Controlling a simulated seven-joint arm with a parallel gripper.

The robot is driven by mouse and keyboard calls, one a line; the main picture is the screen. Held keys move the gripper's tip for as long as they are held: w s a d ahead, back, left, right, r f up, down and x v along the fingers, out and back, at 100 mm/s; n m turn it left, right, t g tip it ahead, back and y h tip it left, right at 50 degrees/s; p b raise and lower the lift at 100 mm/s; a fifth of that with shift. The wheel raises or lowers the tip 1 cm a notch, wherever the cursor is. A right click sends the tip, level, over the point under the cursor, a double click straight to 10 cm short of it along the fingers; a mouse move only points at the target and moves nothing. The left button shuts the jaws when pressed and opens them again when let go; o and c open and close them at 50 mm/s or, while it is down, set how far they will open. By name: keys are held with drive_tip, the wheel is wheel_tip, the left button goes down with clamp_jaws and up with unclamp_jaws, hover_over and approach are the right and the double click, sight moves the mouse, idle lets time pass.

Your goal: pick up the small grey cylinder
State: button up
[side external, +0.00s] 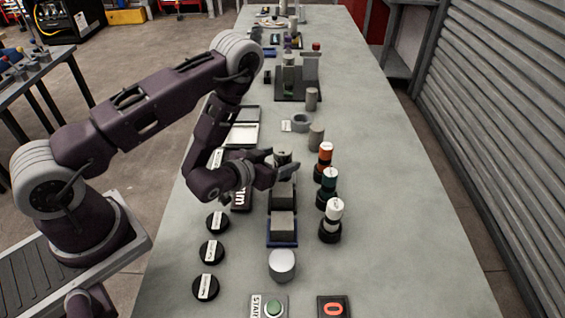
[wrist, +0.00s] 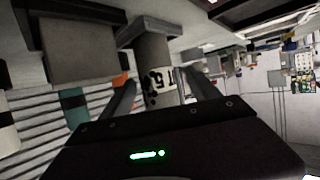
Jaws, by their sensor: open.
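My gripper (side external: 275,160) is open over the middle of the bench, its fingers level. In the wrist view, a small grey cylinder (wrist: 152,48) with a white label and black marks shows between the open fingers (wrist: 163,95). I cannot tell whether either finger touches it. In the side external view, this cylinder (side external: 283,154) is partly hidden by my gripper, above a dark block-like stand (side external: 283,195). Two other plain grey cylinders stand farther up the bench, one nearer (side external: 316,138) and one beyond it (side external: 312,98).
A grey block (side external: 283,224) sits on a blue base. A silver cylinder (side external: 282,264) is in front. Black discs (side external: 211,252) lie at left. The bench's right side is clear.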

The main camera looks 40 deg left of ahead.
drive_tip(key=x, duration=0.4)
drive_tip(key=shift+w+d+f, duration=0.1)
drive_tip(key=shift+w+f, duration=0.05)
drive_tip(key=shift+w, duration=0.1)
clamp_jaws()
